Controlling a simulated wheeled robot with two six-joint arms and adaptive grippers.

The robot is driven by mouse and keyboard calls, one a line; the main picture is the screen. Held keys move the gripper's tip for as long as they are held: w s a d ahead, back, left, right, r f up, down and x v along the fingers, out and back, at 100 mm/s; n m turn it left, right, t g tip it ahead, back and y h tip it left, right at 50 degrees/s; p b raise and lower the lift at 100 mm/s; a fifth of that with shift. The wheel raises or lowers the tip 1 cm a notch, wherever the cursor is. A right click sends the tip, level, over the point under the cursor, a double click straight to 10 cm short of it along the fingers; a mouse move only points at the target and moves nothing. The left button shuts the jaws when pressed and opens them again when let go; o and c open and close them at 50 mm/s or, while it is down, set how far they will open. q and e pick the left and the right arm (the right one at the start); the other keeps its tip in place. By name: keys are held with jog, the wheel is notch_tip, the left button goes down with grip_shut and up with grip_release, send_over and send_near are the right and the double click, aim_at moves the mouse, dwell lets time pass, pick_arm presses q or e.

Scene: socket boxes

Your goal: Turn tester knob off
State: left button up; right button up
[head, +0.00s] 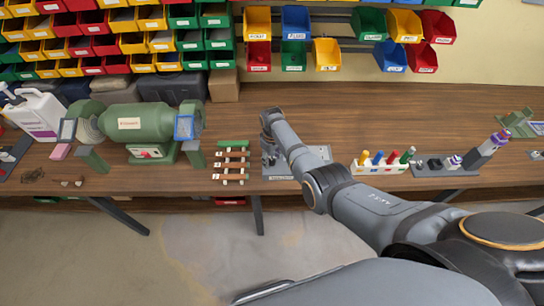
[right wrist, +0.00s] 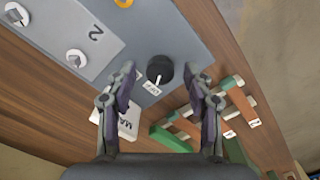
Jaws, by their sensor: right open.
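The tester is a grey panel (head: 275,172) on the bench in the head view, partly hidden by my right arm. In the right wrist view, its grey face (right wrist: 185,35) carries a round black knob (right wrist: 160,68) with a small white label beside it. My right gripper (right wrist: 166,74) is open, with its fingers on either side of the knob. I cannot tell whether the fingers touch it. My left gripper is not in view.
A rack of green and copper-coloured bars (head: 231,162) stands left of the tester. A white holder with coloured-handled tools (head: 380,168) is to its right. A green bench grinder (head: 138,125) stands further left. In the right wrist view, a white card (right wrist: 128,118) lies near one finger.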

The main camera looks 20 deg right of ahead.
aim_at(272, 160)
notch_tip(272, 160, up, 12)
dwell(0.4)
